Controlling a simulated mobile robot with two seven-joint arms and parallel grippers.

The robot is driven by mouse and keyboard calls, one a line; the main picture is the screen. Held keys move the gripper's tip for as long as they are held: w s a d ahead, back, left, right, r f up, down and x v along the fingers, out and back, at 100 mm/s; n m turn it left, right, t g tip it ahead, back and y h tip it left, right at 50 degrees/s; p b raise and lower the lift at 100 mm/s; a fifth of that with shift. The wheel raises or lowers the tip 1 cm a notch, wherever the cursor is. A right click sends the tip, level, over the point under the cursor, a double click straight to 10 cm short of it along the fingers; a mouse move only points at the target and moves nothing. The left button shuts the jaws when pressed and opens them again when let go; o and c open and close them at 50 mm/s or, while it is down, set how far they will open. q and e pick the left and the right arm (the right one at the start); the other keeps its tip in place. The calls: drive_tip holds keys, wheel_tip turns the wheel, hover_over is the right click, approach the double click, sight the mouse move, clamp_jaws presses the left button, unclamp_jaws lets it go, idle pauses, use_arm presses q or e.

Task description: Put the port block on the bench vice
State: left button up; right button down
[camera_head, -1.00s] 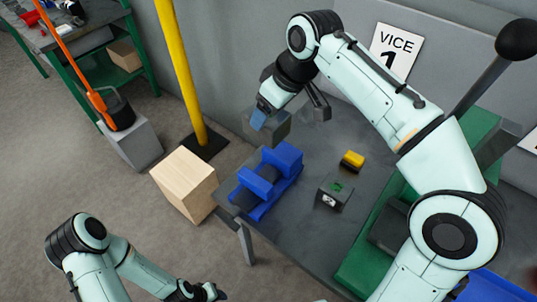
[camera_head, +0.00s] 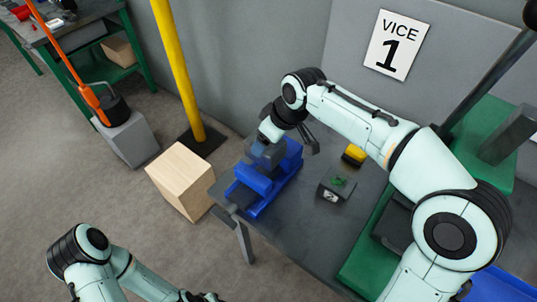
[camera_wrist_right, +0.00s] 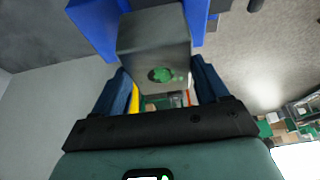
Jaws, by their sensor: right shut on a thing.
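The blue bench vice (camera_head: 262,190) stands on the grey bench near its left edge. My right gripper (camera_head: 270,142) is shut on a grey port block (camera_head: 263,157) at the vice's jaws. In the right wrist view the block (camera_wrist_right: 155,45) sits between the two fingers (camera_wrist_right: 160,85), showing a green round port. The blue vice (camera_wrist_right: 97,28) is right behind it there. I cannot tell whether the block rests on the vice. My left gripper (camera_head: 205,297) is only partly in view at the bottom edge, away from the bench; its jaws are unclear.
A second grey block (camera_head: 336,188) with a green top and a "2" label lies right of the vice, near a yellow thing (camera_head: 354,155). A "VICE 1" sign (camera_head: 397,45) is on the panel behind. A yellow post (camera_head: 178,70) and wooden box (camera_head: 183,183) stand left.

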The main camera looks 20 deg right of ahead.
use_arm(q)
drive_tip(key=shift+s+f+b, duration=0.35)
drive_tip(key=shift+s+f, duration=0.05)
drive_tip(key=shift+f, duration=0.15)
use_arm(e)
drive_tip(key=shift+f, duration=2.7)
drive_tip(key=shift+f, duration=0.1)
use_arm(q)
drive_tip(key=shift+s+f, duration=0.2)
drive_tip(key=shift+f, duration=0.1)
use_arm(e)
drive_tip(key=shift+f, duration=0.35)
use_arm(q)
drive_tip(key=shift+s+f+b, duration=0.1)
drive_tip(key=shift+b, duration=0.25)
use_arm(e)
drive_tip(key=shift+f, duration=0.2)
